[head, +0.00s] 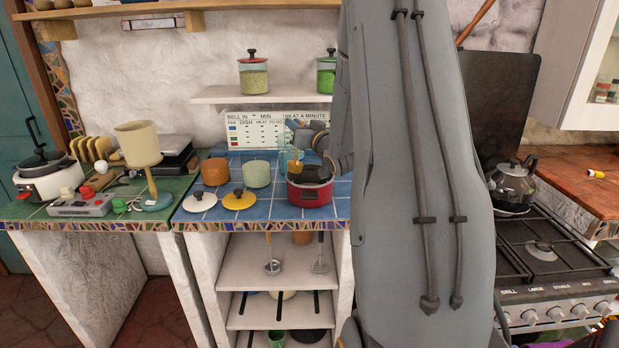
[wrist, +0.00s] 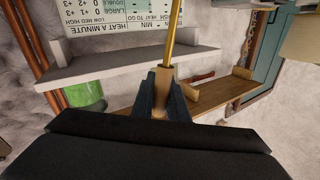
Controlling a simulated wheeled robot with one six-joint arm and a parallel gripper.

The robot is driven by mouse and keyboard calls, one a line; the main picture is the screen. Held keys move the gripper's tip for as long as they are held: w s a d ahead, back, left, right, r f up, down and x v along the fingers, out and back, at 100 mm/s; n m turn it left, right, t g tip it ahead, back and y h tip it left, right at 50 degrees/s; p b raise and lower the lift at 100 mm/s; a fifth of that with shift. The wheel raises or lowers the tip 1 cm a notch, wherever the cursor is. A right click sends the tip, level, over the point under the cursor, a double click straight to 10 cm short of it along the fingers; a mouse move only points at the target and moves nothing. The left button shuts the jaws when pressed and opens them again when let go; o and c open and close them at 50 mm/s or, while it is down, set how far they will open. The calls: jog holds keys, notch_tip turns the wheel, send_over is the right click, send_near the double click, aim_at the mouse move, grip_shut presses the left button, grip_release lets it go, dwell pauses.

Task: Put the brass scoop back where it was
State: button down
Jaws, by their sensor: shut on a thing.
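My gripper (wrist: 161,95) is shut on the brass scoop (wrist: 174,38). In the wrist view its dark fingers clasp the light handle, and the thin brass shaft runs up out of the frame. In the head view the scoop (head: 295,166) shows as a small brass-yellow piece over the blue tiled counter, behind and a little left of the red pot. My gripper is partly hidden there by my own arm. The scoop's bowl is not clear in either view. I cannot tell whether the scoop touches anything.
The red pot (head: 310,193) stands at the counter's front right. An orange pot (head: 214,172), a pale green pot (head: 256,174), a white lid (head: 200,201) and a yellow lid (head: 239,200) stand left. A ladle (head: 272,266) and a whisk (head: 320,266) hang below the front edge.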

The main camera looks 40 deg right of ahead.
jog(key=shift+w+a+f+n+b, duration=0.15)
jog(key=shift+a+n+b, duration=0.1)
jog(key=shift+a+n, duration=0.35)
jog(key=shift+w+a+f+n+b, duration=0.15)
jog(key=shift+a+n+b, duration=0.1)
jog(key=shift+a+n, duration=0.3)
jog(key=shift+r, duration=0.1)
